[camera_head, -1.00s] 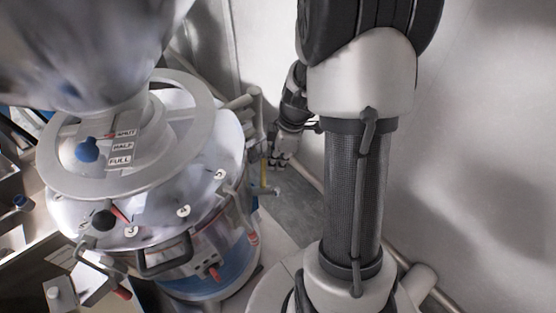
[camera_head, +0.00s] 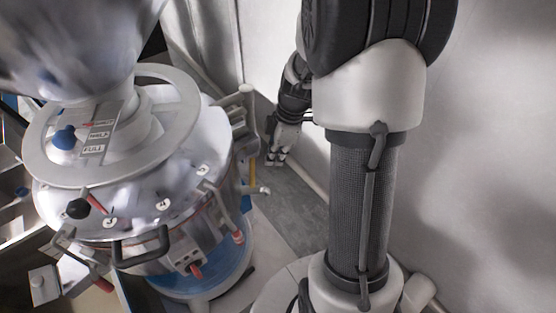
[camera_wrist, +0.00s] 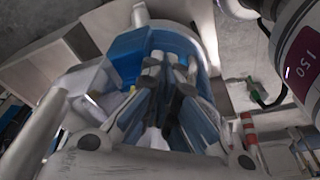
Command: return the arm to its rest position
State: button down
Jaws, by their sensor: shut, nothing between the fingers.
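My gripper (camera_head: 275,157) shows small in the head view, beyond the grinder's right side and close to the white wall. It hangs from my dark wrist, apart from the grinder as far as I can see. In the wrist view my gripper (camera_wrist: 163,125) fills the middle, its fingers drawn together with nothing between them. The forearm stands upright at the right of the head view and hides part of the wall and floor.
The bean grinder (camera_head: 135,205), a round metal drum with a hopper (camera_head: 75,40) and a ring, stands at the left. Its handles and pipes stick out toward my arm. A grey floor strip (camera_head: 297,205) lies between it and the white wall (camera_head: 480,130).

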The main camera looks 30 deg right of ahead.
jog(key=p+v, duration=0.1)
jog(key=v, duration=0.9)
jog(key=s+a+r+m+t+h+b, duration=0.1)
jog(key=s+a+r+m+b, duration=0.2)
jog(key=s+a+m+b, duration=0.35)
jog(key=s+a+f+m+t+h+b, duration=0.1)
jog(key=s+a+f+m+t+b, duration=0.1)
jog(key=s+a+m, duration=0.4)
jog(key=s+a+f+b, duration=0.1)
jog(key=s+a+f, duration=0.1)
jog(key=s, duration=0.2)
jog(key=shift+s+a+t+b, duration=0.3)
jog(key=shift+s+a+b, duration=0.05)
jog(key=shift+s+b, duration=0.05)
jog(key=shift+a, duration=0.1)
